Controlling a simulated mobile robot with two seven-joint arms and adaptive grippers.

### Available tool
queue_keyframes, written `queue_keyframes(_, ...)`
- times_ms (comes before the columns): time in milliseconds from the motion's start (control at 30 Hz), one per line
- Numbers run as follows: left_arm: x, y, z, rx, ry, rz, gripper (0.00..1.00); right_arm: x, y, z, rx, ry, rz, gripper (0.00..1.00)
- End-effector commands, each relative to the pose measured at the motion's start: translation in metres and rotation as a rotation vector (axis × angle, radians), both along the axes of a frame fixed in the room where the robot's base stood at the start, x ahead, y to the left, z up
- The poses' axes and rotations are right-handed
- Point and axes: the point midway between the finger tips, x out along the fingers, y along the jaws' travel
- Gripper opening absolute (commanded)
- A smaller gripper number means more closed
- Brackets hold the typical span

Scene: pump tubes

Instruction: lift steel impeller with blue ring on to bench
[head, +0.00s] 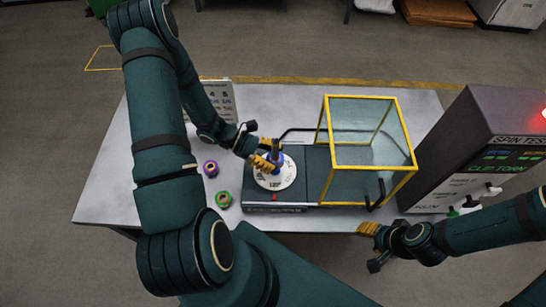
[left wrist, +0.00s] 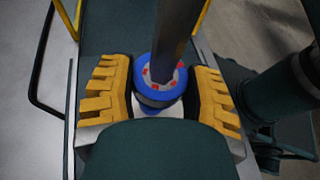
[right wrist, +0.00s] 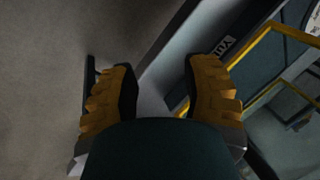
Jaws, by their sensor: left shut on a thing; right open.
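The steel impeller with blue ring (head: 276,163) is at the white round plate (head: 287,178) of the dark machine, on the bench (head: 148,150). In the left wrist view, the impeller's blue ring (left wrist: 157,97) has red marks around a grey centre, and a dark post rises over it. My left gripper (head: 268,158) is shut on the impeller, with yellow fingers either side of it. I cannot tell whether the impeller touches the plate. My right gripper (head: 369,236) is open and empty by the bench's front edge; its spread fingers show in the right wrist view (right wrist: 160,95).
A purple-ringed part (head: 210,169) and a green-ringed part (head: 223,199) stand on the bench left of the machine. A yellow-framed clear guard (head: 368,150) stands at its right. A dark spin test cabinet (head: 480,150) is further right. The bench's left part is mostly clear.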

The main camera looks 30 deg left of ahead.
Motion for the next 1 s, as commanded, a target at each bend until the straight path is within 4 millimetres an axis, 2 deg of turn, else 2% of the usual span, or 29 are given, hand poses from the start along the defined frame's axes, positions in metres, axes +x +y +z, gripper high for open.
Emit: queue_keyframes(1000, 0.000, -0.001, 0.048, -0.003, -0.001, -0.002, 0.08, 0.004, -0.001, 0.036, -0.002, -0.008, -0.010, 0.47)
